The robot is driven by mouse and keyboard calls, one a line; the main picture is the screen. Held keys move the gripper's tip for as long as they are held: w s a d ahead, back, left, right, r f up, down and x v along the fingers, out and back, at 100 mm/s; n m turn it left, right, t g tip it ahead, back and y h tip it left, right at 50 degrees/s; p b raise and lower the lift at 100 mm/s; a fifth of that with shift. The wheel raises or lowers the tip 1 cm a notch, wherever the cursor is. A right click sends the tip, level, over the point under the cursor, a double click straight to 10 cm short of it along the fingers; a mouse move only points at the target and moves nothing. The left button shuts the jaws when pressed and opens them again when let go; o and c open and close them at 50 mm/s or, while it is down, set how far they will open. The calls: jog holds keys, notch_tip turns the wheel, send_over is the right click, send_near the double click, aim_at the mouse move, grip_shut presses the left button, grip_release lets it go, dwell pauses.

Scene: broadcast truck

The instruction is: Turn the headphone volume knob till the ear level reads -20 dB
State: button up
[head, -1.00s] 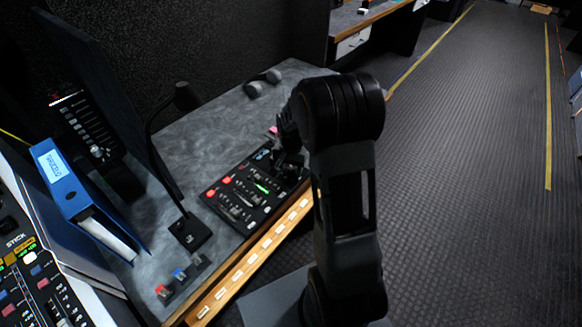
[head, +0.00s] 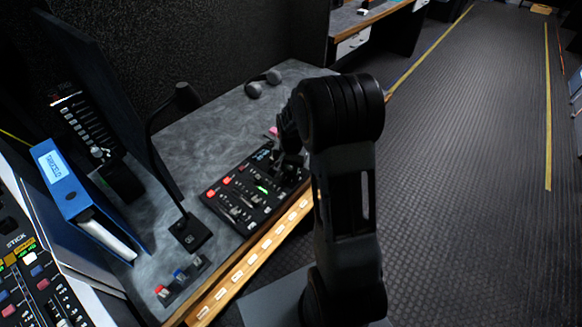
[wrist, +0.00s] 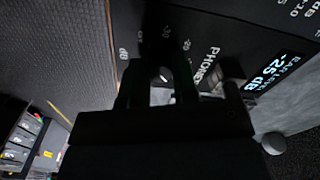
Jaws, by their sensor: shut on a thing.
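The headphone volume knob (wrist: 163,74) is mostly hidden between the fingers of my gripper (wrist: 157,84) in the wrist view; dB scale marks and the word PHONES are printed around it. My gripper is shut on the knob. The ear level display (wrist: 268,72) on the same panel appears to read -25 dB in cyan digits. In the head view, the control panel (head: 238,211) lies on the desk with red buttons and faders, and my gripper (head: 286,160) is at its far right end, where the knob itself is hidden.
A gooseneck microphone (head: 188,233) stands left of the panel. A blue binder (head: 66,188) and a mixing console (head: 35,275) are at the left. Headphones (head: 263,83) lie on the desk's far part (head: 225,125). Open floor (head: 465,190) lies to the right.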

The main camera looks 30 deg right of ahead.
aim_at(291, 169)
jog(key=m, duration=0.4)
jog(key=shift+p, duration=0.3)
jog(key=shift+m, duration=2.2)
jog(key=o, duration=0.9)
jog(key=shift+r, duration=0.1)
notch_tip(291, 169, up, 14)
jog(key=shift+f+p, duration=0.2)
jog(key=shift+p, duration=0.8)
